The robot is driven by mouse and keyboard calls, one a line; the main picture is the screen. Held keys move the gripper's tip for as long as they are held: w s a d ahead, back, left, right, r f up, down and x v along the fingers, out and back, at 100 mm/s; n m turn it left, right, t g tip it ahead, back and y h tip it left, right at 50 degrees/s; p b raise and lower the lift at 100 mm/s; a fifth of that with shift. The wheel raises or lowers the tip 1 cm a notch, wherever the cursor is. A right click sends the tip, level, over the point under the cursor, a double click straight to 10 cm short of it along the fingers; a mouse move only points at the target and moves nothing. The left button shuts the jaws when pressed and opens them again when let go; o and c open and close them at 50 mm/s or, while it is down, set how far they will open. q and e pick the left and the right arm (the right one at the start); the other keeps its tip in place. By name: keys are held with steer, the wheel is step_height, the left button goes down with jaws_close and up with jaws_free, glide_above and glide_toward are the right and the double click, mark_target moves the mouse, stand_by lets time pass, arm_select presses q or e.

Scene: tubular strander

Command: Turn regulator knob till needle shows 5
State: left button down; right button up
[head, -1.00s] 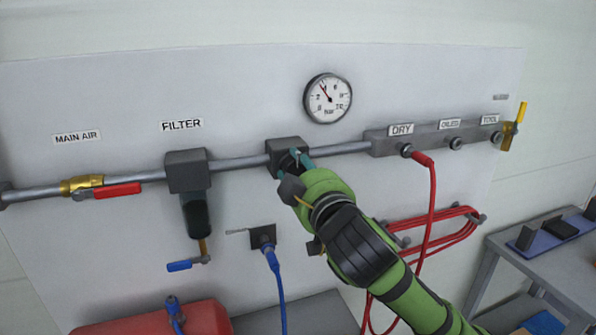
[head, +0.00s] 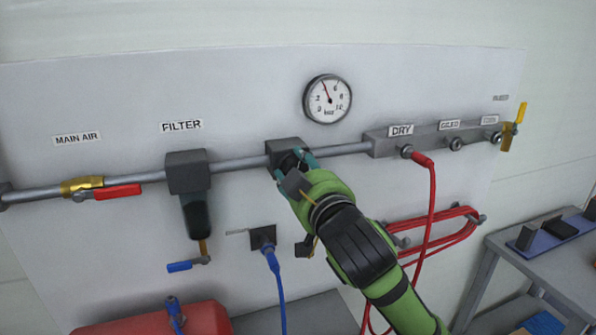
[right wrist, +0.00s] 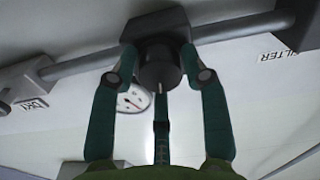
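The regulator (head: 285,148) is a dark block on the grey pipe. Its black round knob (right wrist: 160,66) is at the front, partly hidden by my gripper in the head view. My right gripper (head: 296,164) has its teal fingers on both sides of the knob; in the right wrist view (right wrist: 160,62) they appear to touch it. The round white gauge (head: 328,99) is above and right of the regulator. Its red needle points up and slightly left, close to 4. The gauge also shows in the right wrist view (right wrist: 133,99). My left gripper is not in view.
The filter (head: 187,172) hangs left of the regulator, beyond it a red-handled valve (head: 118,191). The DRY outlet block (head: 385,143) with a plugged red hose (head: 433,205) is at the right. A blue hose (head: 275,270) hangs below. A grey bench (head: 500,250) stands at lower right.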

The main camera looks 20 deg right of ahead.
step_height(320, 180, up, 10)
stand_by(0.8)
stand_by(2.8)
